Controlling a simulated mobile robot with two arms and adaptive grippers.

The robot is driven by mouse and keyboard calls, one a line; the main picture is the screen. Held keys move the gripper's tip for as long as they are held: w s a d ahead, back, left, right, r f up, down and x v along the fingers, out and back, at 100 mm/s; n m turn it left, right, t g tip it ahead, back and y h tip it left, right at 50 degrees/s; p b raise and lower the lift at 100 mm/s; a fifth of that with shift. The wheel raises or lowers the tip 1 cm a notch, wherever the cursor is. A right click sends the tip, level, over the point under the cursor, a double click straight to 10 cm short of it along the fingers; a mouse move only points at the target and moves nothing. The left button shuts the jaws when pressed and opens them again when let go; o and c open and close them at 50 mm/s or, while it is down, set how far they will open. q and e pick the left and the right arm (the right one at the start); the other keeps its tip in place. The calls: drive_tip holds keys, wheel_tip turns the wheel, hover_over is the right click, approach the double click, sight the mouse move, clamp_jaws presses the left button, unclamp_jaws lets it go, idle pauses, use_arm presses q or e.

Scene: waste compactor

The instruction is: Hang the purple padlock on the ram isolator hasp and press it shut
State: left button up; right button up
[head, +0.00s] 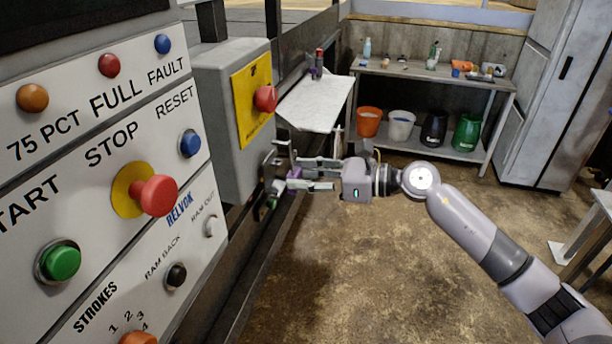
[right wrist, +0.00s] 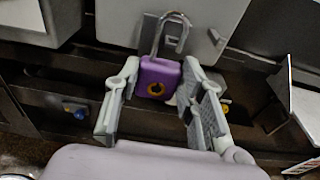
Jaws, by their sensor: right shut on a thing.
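My right gripper (head: 300,180) reaches in from the right, at the lower edge of a grey isolator box (head: 218,95). It is shut on the purple padlock (right wrist: 158,78), whose body sits between the fingertips (right wrist: 160,95). In the head view, only a small purple patch of the padlock (head: 295,173) shows between the fingers. The padlock's metal shackle (right wrist: 166,35) points up in front of a light grey panel. A grey metal part, perhaps the hasp (head: 273,163), is just left of the fingertips. I cannot tell whether the shackle passes through it. My left gripper is not in view.
A control panel (head: 95,175) with buttons fills the left. A red knob on a yellow plate (head: 251,100) is above my gripper. A pale shelf (head: 316,103) holds small purple and red items. A bench (head: 440,78) with buckets stands behind. The floor at centre is clear.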

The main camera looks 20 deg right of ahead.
drive_tip(key=shift+r+p+x, duration=0.15)
drive_tip(key=shift+p+x, duration=0.1)
drive_tip(key=shift+x, duration=0.75)
drive_tip(key=shift+r+p+x, duration=0.15)
drive_tip(key=shift+p+x, duration=0.05)
drive_tip(key=shift+x, duration=0.8)
drive_tip(key=shift+f+b, duration=0.2)
drive_tip(key=shift+b, duration=0.15)
idle(0.4)
drive_tip(key=o, duration=1.1)
drive_tip(key=shift+d, duration=0.1)
drive_tip(key=shift+c, duration=0.5)
